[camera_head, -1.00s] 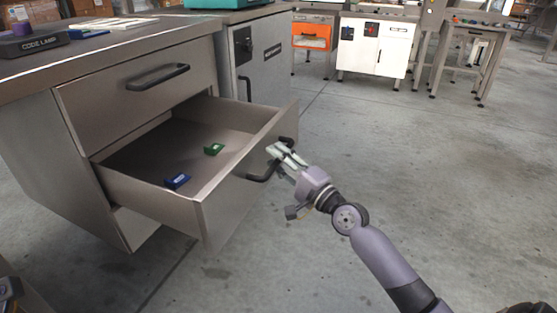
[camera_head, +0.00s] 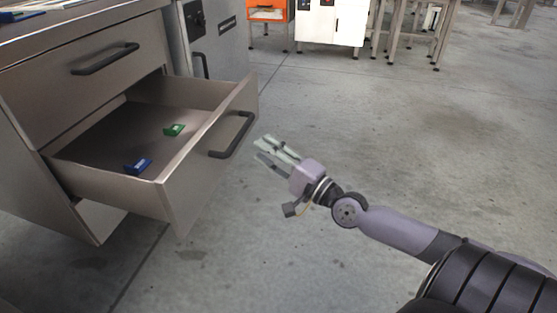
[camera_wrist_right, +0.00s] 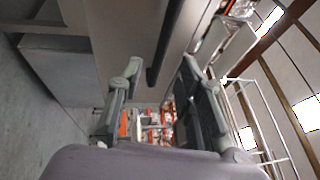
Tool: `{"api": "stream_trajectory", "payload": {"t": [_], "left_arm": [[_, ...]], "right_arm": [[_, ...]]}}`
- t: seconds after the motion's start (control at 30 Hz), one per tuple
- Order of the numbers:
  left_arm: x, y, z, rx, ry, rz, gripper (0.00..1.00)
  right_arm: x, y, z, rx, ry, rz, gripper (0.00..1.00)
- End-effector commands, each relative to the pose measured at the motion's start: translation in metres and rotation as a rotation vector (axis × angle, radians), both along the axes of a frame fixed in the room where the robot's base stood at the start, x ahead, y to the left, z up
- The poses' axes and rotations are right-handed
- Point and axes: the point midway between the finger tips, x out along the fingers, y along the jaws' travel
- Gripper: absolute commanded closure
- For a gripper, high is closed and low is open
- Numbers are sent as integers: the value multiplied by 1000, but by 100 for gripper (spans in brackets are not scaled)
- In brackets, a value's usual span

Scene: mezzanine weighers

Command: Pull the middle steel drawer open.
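The middle steel drawer (camera_head: 205,165) stands pulled well out of the cabinet in the head view. Its black bar handle (camera_head: 232,136) is on the front face. A blue block (camera_head: 138,166) and a green block (camera_head: 174,130) lie inside the drawer. My right gripper (camera_head: 262,150) is just right of the handle, apart from it, with its fingers spread and nothing between them. In the right wrist view the two fingers (camera_wrist_right: 158,98) are wide apart, and the dark handle (camera_wrist_right: 165,42) shows ahead of them. My left gripper is not in view.
The upper drawer (camera_head: 85,80) is shut above the open one. A grey cabinet (camera_head: 215,50) with a handle stands beside it. Orange and white units (camera_head: 330,22) stand at the back. The floor (camera_head: 400,130) to the right is clear.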

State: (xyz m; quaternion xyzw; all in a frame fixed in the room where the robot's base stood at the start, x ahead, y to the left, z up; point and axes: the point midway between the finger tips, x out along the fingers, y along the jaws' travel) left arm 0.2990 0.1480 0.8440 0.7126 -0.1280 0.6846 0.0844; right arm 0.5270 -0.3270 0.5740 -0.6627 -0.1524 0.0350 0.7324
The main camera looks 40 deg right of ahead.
Motion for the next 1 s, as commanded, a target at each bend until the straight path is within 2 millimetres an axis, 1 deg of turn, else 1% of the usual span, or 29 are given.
{"api": "stream_trajectory", "payload": {"t": [0.03,0.1,0.33,0.53,1.0], "left_arm": [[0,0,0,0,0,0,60],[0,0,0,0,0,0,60],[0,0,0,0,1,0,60],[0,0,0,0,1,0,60],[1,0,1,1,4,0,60]], "right_arm": [[-7,-1,-3,-5,5,3,67],[-15,-3,-4,-2,4,4,67],[-30,-7,-6,0,1,2,67],[-33,-8,-5,0,-2,4,67],[-32,-9,-5,-2,-1,1,67]]}}
